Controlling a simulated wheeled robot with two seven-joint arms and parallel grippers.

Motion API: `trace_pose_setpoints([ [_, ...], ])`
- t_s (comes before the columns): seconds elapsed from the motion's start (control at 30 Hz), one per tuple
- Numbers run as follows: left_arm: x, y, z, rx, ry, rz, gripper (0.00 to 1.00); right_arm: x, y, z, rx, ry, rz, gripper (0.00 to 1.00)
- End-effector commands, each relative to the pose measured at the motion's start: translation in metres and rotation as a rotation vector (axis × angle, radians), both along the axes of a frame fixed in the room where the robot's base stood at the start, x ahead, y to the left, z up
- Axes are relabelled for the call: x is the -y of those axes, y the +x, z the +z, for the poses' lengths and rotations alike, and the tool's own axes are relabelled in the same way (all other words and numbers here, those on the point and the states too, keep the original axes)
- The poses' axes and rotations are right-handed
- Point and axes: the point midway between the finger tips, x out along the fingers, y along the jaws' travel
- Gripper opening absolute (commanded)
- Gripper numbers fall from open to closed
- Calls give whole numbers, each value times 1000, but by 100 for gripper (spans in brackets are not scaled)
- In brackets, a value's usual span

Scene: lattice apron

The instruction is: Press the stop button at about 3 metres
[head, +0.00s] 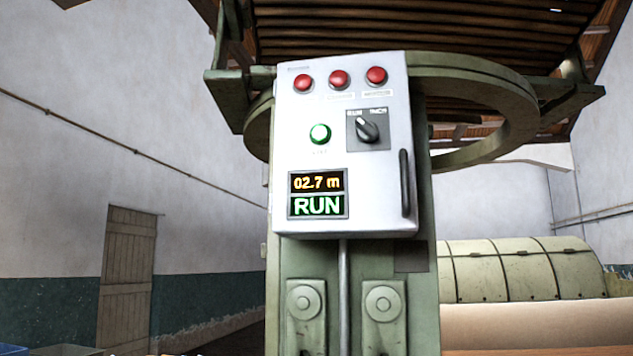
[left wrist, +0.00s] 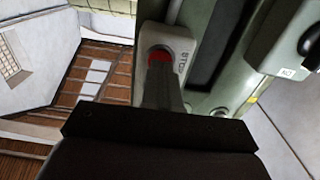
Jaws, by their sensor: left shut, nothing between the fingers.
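In the left wrist view, a red button (left wrist: 158,55) sits on a pale, rounded box (left wrist: 181,47) with dark lettering that I cannot read clearly. My left gripper (left wrist: 160,73) is shut and empty, its fingertips right at the button and hiding its lower part. I cannot tell whether they touch it. In the head view, a grey control panel (head: 386,218) carries a display (head: 318,194) reading "02.7 m" and "RUN". Three red buttons (head: 303,83) (head: 338,79) (head: 376,75) line its top. Neither gripper shows in the head view.
A cloth-like roll (head: 540,325) lies at right.

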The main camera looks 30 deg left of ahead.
Motion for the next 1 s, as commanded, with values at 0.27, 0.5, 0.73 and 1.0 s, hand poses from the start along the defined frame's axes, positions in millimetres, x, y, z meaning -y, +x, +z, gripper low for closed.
trace_pose_setpoints([
  [0.27, 0, 0, 0, 0, 0, 0, 0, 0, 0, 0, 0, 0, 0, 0],
  [0.5, 0, 0, 0, 0, 0, 0, 0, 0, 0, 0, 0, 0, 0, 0],
  [0.73, 0, 0, 0, 0, 0, 0, 0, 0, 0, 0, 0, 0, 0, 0],
  [1.0, -3, 10, 0, 2, -1, 2, 0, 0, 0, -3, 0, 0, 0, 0],
])
